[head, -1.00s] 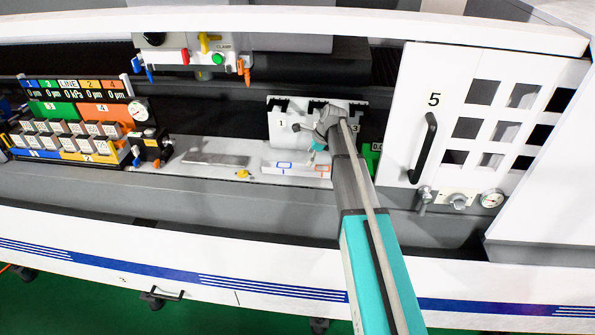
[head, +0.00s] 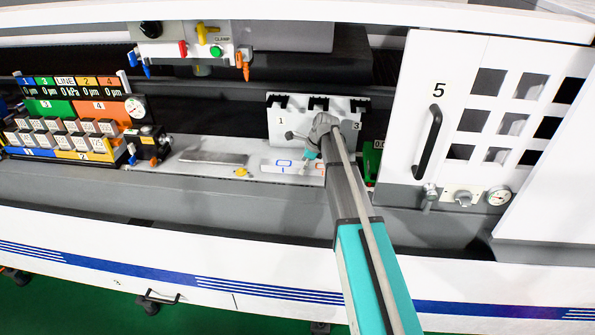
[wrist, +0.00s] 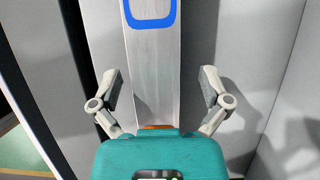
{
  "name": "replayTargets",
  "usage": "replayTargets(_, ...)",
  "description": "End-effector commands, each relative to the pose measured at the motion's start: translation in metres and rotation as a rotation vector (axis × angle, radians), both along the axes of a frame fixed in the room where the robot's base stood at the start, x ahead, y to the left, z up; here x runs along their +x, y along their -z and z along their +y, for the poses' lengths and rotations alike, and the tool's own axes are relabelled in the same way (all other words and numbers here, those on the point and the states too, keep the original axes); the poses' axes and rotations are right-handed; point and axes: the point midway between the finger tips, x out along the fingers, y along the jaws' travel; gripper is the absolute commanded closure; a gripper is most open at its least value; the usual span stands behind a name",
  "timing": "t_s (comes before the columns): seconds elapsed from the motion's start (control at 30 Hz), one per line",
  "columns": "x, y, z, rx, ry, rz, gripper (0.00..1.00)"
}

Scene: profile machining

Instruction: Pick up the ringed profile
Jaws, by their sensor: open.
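The ringed profile (head: 275,169) is a pale metal bar lying on the light ledge, with a blue rounded outline on it. In the wrist view the profile (wrist: 152,65) runs upright through the middle, its blue ring at the top edge. My gripper (wrist: 159,84) is open, one finger on each side of the bar, with clear gaps on both sides. An orange mark shows on the bar just beyond the gripper's teal body. In the head view my gripper (head: 308,156) is at the bar's right part, partly hidden by my arm.
A white notched rack (head: 292,118) stands close behind. Left is a block panel (head: 65,135); right is a white door (head: 452,120) with a black handle.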

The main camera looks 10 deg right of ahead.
Motion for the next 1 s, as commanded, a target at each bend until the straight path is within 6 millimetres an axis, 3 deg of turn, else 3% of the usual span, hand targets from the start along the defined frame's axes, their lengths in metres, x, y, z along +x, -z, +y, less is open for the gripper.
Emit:
replayTargets(0.47,0.0,-0.0004,-0.0001,0.0,0.0,0.0,0.03)
replayTargets(0.57,0.0,-0.0004,-0.0001,0.0,0.0,0.0,0.18)
replayTargets(1.0,0.0001,-0.0003,0.0002,0.0,-0.001,0.0,0.99)
